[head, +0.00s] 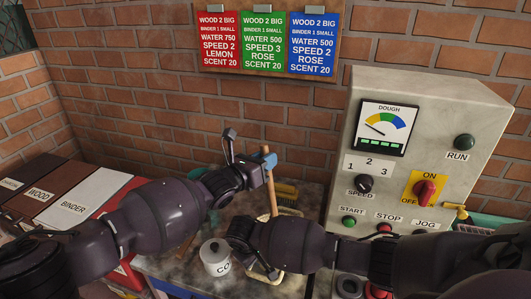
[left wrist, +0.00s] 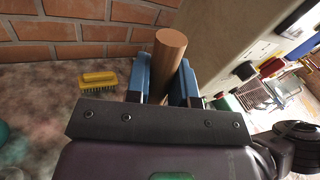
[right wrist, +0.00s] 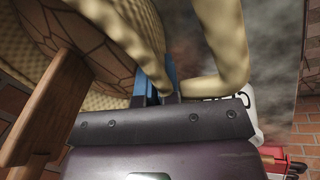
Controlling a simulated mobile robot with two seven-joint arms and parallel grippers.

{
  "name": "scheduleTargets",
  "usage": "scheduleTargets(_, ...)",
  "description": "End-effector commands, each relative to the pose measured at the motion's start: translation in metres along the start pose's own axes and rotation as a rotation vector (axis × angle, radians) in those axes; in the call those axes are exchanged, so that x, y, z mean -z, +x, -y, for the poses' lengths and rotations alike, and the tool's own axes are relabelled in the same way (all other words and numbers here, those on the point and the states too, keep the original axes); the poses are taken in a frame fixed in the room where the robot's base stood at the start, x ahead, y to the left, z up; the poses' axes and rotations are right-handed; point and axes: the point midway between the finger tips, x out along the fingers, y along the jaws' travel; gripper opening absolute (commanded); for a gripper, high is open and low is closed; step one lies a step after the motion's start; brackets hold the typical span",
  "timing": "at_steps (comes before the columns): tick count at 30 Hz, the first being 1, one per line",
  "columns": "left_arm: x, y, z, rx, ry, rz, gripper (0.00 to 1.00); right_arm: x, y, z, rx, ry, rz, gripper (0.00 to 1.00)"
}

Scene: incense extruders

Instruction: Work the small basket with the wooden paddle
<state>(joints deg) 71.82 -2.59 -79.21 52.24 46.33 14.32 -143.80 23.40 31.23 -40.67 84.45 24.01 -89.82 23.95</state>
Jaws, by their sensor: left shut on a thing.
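My left gripper (head: 267,165) is shut on a round wooden handle (head: 271,190), which stands nearly upright; it also shows between the blue fingers in the left wrist view (left wrist: 170,52). The handle's lower end is hidden behind my right arm in the head view. The pale basket (head: 293,257) is mostly hidden by my right gripper (head: 262,262). In the right wrist view its woven side (right wrist: 110,25) and curved tan strips are very close to the fingers (right wrist: 158,85). Whether the fingers pinch a strip is unclear. A wooden piece (right wrist: 55,105) crosses the left side there.
A white lidded pot (head: 214,258) stands left of my right gripper. A yellow brush (head: 287,192) lies behind the handle. The control machine (head: 405,160) stands at the right, before a brick wall. Labelled bins (head: 75,195) stand at the left.

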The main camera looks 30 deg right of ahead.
Motion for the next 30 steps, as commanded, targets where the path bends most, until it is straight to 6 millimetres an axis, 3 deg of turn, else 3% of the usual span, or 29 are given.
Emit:
scheduleTargets(15,0.035,0.001,-0.007,0.001,-0.001,0.000,0.00,0.000,-0.001,0.000,0.000,0.000,-0.001,0.00)
scheduleTargets(30,0.042,0.001,-0.008,0.002,0.000,0.000,0.00,0.001,-0.001,0.000,0.000,0.000,-0.001,0.00)
